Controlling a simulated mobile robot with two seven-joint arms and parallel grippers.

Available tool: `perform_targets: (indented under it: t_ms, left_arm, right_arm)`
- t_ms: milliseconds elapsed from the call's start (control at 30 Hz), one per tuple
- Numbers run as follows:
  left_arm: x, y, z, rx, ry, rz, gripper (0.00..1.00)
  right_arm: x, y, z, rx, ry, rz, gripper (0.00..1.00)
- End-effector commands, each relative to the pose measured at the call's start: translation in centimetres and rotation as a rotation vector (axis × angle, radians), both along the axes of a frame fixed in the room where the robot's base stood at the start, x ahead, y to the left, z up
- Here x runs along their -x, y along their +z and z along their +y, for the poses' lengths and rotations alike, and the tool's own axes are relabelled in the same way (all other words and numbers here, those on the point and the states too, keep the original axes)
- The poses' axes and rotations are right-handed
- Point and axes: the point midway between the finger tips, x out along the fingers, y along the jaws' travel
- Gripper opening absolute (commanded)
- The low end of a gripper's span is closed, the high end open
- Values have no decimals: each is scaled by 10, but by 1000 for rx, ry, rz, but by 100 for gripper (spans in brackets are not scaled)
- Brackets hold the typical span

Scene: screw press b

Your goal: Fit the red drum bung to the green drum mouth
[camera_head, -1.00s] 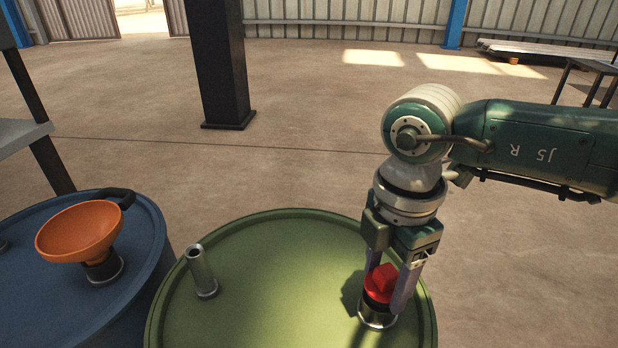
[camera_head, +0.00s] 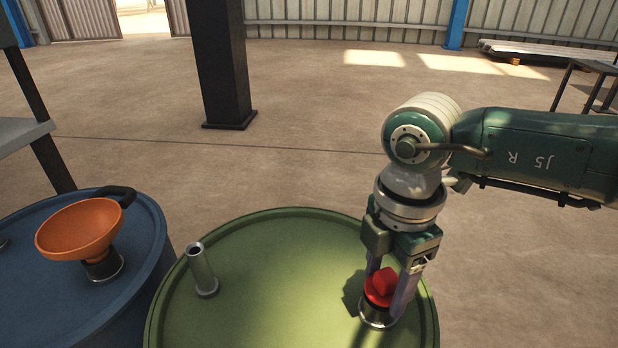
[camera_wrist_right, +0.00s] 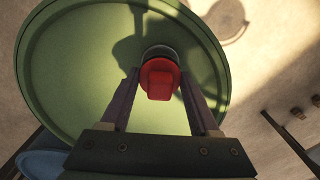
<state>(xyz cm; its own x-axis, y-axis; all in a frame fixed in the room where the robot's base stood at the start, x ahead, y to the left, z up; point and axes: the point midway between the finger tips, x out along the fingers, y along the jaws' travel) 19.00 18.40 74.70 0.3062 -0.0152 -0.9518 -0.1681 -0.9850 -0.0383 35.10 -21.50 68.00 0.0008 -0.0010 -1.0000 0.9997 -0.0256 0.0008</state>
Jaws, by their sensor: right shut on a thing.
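The red drum bung (camera_head: 381,288) sits at the mouth (camera_head: 376,316) near the right edge of the green drum (camera_head: 270,260). In the right wrist view the red bung (camera_wrist_right: 160,78) covers most of the mouth (camera_wrist_right: 162,53), whose far rim shows behind it. I cannot tell whether the bung is seated fully. My right gripper (camera_head: 388,302) points down with its fingers on either side of the bung, shut on it. The fingers also show in the right wrist view (camera_wrist_right: 160,92). My left gripper is not in view.
A grey metal pipe (camera_head: 202,270) stands up from the green drum's left side. A blue drum (camera_head: 140,250) stands at the left with an orange funnel (camera_head: 80,228) in it. A dark column (camera_head: 220,65) rises behind.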

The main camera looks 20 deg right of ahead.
Motion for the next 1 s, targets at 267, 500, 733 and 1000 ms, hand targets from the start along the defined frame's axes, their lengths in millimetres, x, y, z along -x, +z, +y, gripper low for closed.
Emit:
perform_targets:
  t_ms: [267,500,733,1000]
  left_arm:
    - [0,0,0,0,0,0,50]
    - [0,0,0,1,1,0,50]
    - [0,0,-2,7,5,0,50]
    - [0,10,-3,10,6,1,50]
  right_arm:
    - [0,0,0,0,0,1,4]
    - [0,0,0,1,0,1,86]
    - [0,0,0,1,0,1,97]
    - [0,18,-1,1,-1,-1,97]
